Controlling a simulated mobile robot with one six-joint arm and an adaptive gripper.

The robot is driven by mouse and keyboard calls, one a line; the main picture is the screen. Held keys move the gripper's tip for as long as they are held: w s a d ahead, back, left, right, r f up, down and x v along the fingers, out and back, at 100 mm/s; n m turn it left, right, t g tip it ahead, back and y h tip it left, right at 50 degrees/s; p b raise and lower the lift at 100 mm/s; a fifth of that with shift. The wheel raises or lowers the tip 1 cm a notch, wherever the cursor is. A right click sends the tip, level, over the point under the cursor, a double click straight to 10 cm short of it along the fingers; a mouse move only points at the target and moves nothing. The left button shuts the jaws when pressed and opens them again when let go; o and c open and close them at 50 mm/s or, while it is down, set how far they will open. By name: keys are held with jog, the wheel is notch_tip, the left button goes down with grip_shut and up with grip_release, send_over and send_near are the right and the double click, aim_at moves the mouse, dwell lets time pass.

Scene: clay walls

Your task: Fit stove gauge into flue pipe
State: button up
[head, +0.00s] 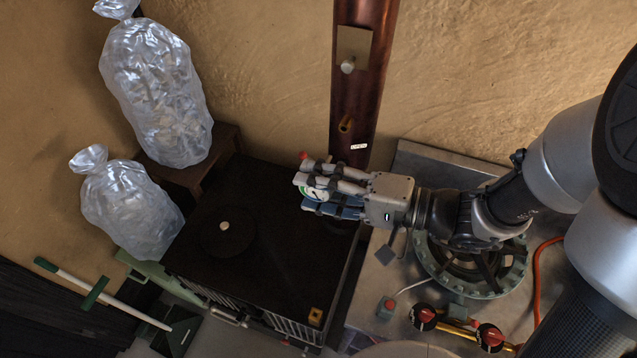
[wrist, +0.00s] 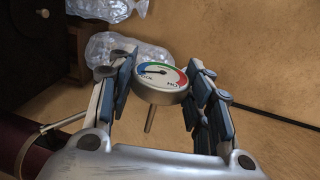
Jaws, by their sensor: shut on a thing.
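The stove gauge (wrist: 163,78) is a round dial with a white face and blue, green and red bands. Its thin metal stem (wrist: 150,118) points down toward the palm in the wrist view. My gripper (wrist: 160,66) is shut on the gauge, with blue-padded fingers on either side. In the head view my gripper (head: 306,192) hides most of the gauge (head: 315,192).
A black stove (head: 270,250) stands below my gripper. Filled clear bags (head: 155,90) sit at the left, one on a wooden stool (head: 215,150). At right, a metal bench (head: 400,260) holds a round green burner (head: 470,285), red-and-black knobs and an orange hose (head: 537,280).

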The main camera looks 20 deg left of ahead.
jog(key=shift+b, duration=0.3)
jog(key=shift+w+d, duration=0.1)
jog(key=shift+w, duration=0.05)
jog(key=shift+w+d+b, duration=0.2)
jog(key=shift+w+b, duration=0.3)
jog(key=shift+w, duration=2.25)
jog(key=shift+b, duration=0.95)
jog(key=w, duration=0.8)
jog(key=shift+d+b, duration=0.35)
jog(key=shift+b, duration=0.1)
dwell(1.9)
jog(key=o, duration=1.2)
jog(key=shift+c, duration=0.2)
